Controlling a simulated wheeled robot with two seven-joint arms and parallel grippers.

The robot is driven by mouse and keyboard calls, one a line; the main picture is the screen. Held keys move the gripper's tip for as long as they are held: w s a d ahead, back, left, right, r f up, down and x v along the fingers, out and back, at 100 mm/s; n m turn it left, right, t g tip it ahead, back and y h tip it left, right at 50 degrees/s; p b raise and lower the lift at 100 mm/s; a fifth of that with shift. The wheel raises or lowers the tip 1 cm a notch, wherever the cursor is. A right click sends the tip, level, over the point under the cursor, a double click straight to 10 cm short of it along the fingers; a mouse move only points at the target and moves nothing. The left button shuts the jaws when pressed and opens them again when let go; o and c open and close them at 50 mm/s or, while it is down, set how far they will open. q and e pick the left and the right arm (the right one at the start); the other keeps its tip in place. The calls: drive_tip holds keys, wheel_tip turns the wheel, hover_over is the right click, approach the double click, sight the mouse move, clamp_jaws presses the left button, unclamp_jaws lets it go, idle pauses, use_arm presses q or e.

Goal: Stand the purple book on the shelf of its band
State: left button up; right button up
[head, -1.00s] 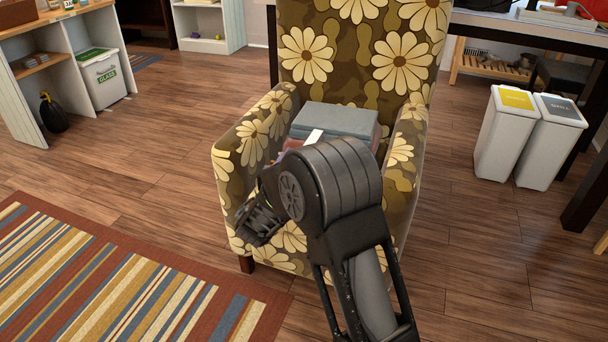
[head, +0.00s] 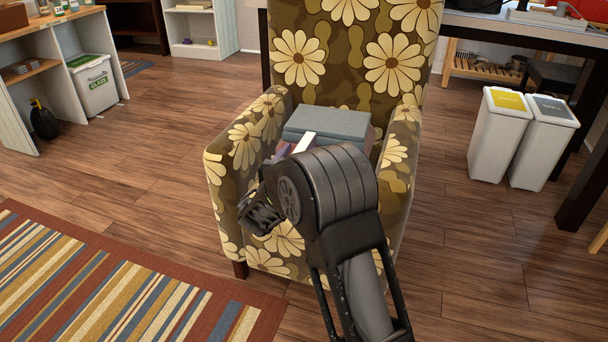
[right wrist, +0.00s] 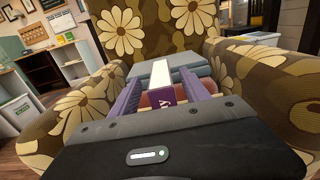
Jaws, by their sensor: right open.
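The purple book (right wrist: 161,96) shows in the right wrist view as a purple face with pale lettering and a white band across its far part. It is among books on the seat of the flowered armchair (head: 300,60). In the head view its white strip (head: 304,142) shows just beyond my right wrist, and the rest is mostly hidden. My right gripper (right wrist: 160,82) is open, with purple-tinted sides left and right of the book. I cannot tell whether they touch it. My left gripper is out of view.
A grey book (head: 328,123) lies beyond the purple one, with a reddish book beneath. The armchair's arms rise on both sides. A shelf unit (head: 118,65) stands at left, a low white shelf (head: 225,40) at the back, and two bins (head: 500,140) at right. Wooden floor is clear between.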

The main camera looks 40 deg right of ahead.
sight(304, 147)
drive_tip(key=x, duration=0.1)
drive_tip(key=b+x, duration=0.1)
drive_tip(key=x, duration=0.1)
drive_tip(key=shift+w+d+f, duration=0.15)
drive_tip(key=shift+d+f, duration=0.05)
drive_tip(key=shift+d, duration=0.1)
drive_tip(key=shift+c, duration=0.3)
clamp_jaws()
idle(0.4)
idle(0.8)
